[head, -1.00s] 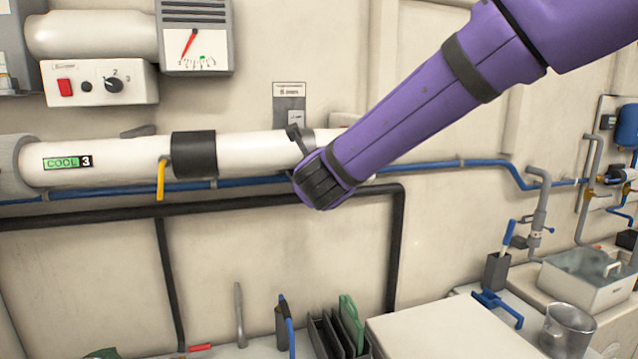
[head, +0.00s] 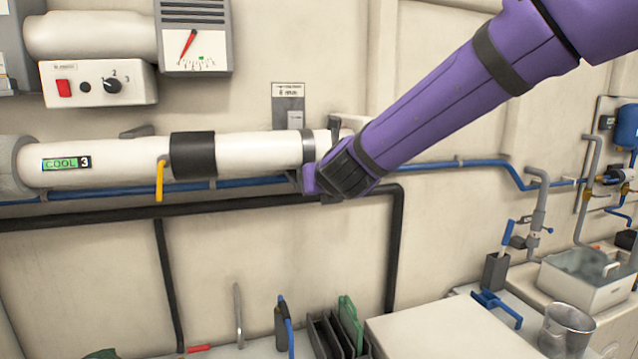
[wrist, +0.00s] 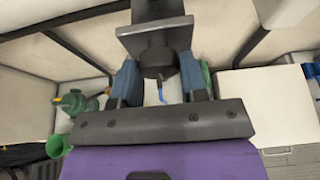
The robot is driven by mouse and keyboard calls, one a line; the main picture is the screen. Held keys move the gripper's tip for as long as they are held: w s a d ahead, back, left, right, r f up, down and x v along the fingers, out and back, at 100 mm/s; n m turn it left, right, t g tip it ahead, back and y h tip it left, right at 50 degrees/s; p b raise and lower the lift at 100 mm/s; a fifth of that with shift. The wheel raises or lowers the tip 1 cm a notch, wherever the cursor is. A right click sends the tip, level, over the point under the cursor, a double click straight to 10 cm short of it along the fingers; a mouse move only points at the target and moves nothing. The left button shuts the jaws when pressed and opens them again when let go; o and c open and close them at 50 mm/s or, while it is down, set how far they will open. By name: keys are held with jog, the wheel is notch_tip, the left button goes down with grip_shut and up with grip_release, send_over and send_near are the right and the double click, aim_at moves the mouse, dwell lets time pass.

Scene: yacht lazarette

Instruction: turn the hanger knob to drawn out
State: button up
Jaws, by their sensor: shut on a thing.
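The hanger knob (wrist: 157,62) is a dark round piece below a grey square plate (wrist: 150,32) in the wrist view. My gripper (wrist: 159,82) has its two blue fingers on either side of the knob and is shut on it. In the head view my gripper (head: 300,182) is at the underside of the white duct (head: 255,151), just below a grey band (head: 308,148) around it. The knob itself is hidden or too small to tell there, and its turned position cannot be read.
A yellow lever (head: 160,180) hangs from the duct left of my gripper. A blue pipe (head: 440,165) and a black pipe (head: 100,216) run along the wall close below.

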jog(key=shift+f, duration=0.1)
dwell(0.3)
jog(key=o, duration=0.9)
jog(key=shift+s, duration=0.1)
jog(key=v, duration=1)
jog(key=shift+s+r, duration=0.2)
jog(key=shift+s, duration=0.1)
jog(key=shift+d, duration=0.1)
